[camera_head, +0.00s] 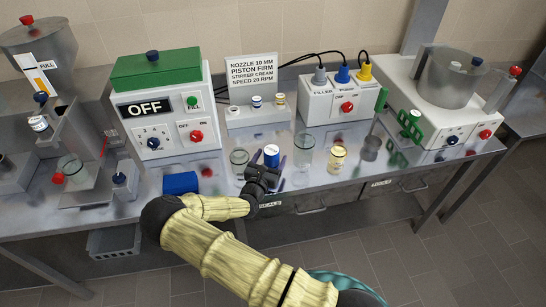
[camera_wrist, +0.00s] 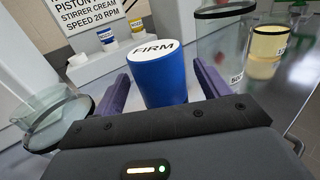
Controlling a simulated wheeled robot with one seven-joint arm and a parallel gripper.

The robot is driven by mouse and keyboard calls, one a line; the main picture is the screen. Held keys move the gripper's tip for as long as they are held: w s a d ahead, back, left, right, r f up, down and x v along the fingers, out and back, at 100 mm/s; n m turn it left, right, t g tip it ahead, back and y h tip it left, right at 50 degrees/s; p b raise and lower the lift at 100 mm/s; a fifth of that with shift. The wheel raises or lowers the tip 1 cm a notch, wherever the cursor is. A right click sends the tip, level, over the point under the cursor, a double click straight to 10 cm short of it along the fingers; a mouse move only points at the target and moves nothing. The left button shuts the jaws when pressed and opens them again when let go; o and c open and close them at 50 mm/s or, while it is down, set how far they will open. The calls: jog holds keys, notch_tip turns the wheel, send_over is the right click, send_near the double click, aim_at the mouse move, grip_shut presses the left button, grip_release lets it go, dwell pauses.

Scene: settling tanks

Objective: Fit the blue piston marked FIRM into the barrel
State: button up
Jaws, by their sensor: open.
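The blue piston (camera_head: 271,157) stands upright on the steel bench, with a white top; in the wrist view its top (camera_wrist: 156,50) reads FIRM. My gripper (camera_head: 268,170) is at the piston from the near side. In the wrist view my gripper (camera_wrist: 160,88) is open, with one purple finger on each side of the piston; I cannot tell whether either touches it. The piston's lower part is hidden by my gripper. I cannot tell for certain which part is the barrel; a filling machine with a hopper (camera_head: 40,50) stands at the far left.
Glass jars stand close on both sides, one at left (camera_head: 239,164) and one at right (camera_head: 304,153), with a cream-filled jar (camera_head: 338,160) beyond. A blue block (camera_head: 180,183) lies at the front edge. A control box reading OFF (camera_head: 150,108) and a sign (camera_head: 252,70) stand behind.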

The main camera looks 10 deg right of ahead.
jog(key=shift+w+d, duration=0.15)
jog(key=shift+w, duration=0.2)
jog(key=shift+d, duration=0.3)
jog(key=shift+s+a, duration=0.2)
jog(key=shift+a, duration=0.35)
jog(key=shift+d, duration=0.3)
jog(key=c, duration=1.3)
jog(key=shift+w+r, duration=0.1)
jog(key=shift+r, duration=0.2)
jog(key=r, duration=0.5)
jog(key=r+b, duration=0.1)
jog(key=r, duration=0.2)
jog(key=shift+a+r, duration=0.3)
jog(key=shift+d+r, duration=0.15)
jog(key=shift+r, duration=0.25)
jog(key=shift+d, duration=0.1)
